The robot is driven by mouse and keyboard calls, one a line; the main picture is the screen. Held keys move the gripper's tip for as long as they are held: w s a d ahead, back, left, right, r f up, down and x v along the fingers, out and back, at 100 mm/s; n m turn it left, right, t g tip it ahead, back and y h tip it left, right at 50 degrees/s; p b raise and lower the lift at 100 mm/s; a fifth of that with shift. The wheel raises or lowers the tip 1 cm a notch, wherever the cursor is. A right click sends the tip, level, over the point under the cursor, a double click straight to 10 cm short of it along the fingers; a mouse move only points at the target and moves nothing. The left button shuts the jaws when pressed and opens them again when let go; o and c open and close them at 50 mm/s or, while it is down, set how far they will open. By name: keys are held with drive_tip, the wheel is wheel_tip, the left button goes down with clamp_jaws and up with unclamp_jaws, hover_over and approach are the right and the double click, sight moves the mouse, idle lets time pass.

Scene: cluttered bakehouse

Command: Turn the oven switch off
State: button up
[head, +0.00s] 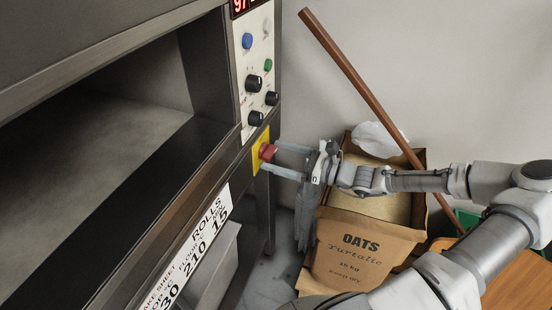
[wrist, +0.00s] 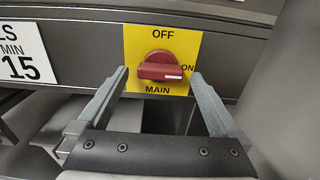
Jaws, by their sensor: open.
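The oven switch is a red rotary knob (wrist: 160,67) on a yellow plate (wrist: 183,42), marked OFF at the top, ON at the right and MAIN below. The knob's handle lies horizontal, with its white mark at the right, toward ON. In the head view the red knob (head: 267,151) sits on the oven's front corner, below the control panel. My gripper (wrist: 160,78) is open, with one finger to the left and one to the right of the knob. In the head view my gripper (head: 276,160) reaches it from the right. I cannot tell whether the fingers touch it.
The oven (head: 200,150) has an open dark chamber at left. Its control panel (head: 256,70) carries black knobs and coloured buttons. A paper baking sheet label (head: 190,250) is on the front.

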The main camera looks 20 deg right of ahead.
drive_tip(key=shift+w+a, duration=0.3)
drive_tip(key=c, duration=1.4)
drive_tip(key=shift+w+d+r+n+p, duration=0.1)
drive_tip(key=shift+n+p, duration=2.1)
drive_tip(key=shift+n, duration=2.3)
drive_tip(key=shift+d+r+n+p, duration=0.1)
drive_tip(key=shift+n+p, duration=2.05)
drive_tip(key=shift+n, duration=2.35)
